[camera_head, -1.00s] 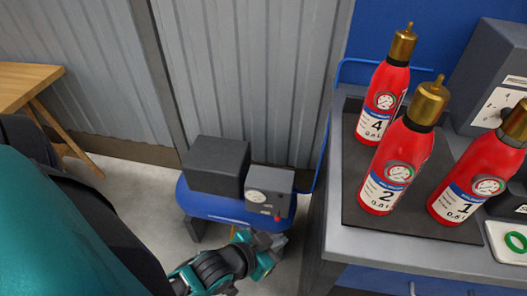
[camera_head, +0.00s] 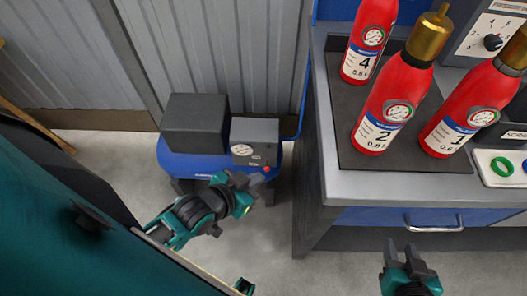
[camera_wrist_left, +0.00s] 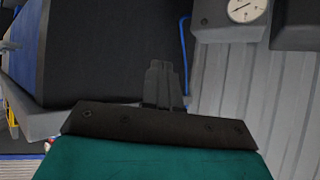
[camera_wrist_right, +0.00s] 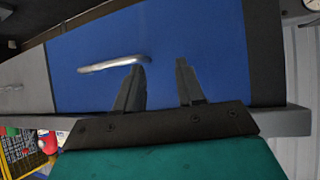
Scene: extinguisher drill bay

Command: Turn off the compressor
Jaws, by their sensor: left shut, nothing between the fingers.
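The compressor is a blue tank (camera_head: 195,166) on the floor with a dark box (camera_head: 195,124) and a grey control box (camera_head: 254,142) on top. A round gauge (camera_head: 242,150) is on the control box's front, with a small red switch (camera_head: 267,169) at its lower right. The gauge also shows at the top of the left wrist view (camera_wrist_left: 243,9); the switch is not visible there. My left gripper (camera_head: 260,179) is shut and empty, its fingertips just beside the switch; contact cannot be told. My right gripper (camera_head: 402,249) is open and empty, in front of the bench.
A grey bench (camera_head: 400,187) with blue drawers and a metal handle (camera_head: 434,223) stands right of the compressor. Several red extinguishers (camera_head: 385,106) stand on its dark mat. A corrugated wall (camera_head: 215,50) is behind. Floor (camera_head: 262,240) is clear between compressor and bench front.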

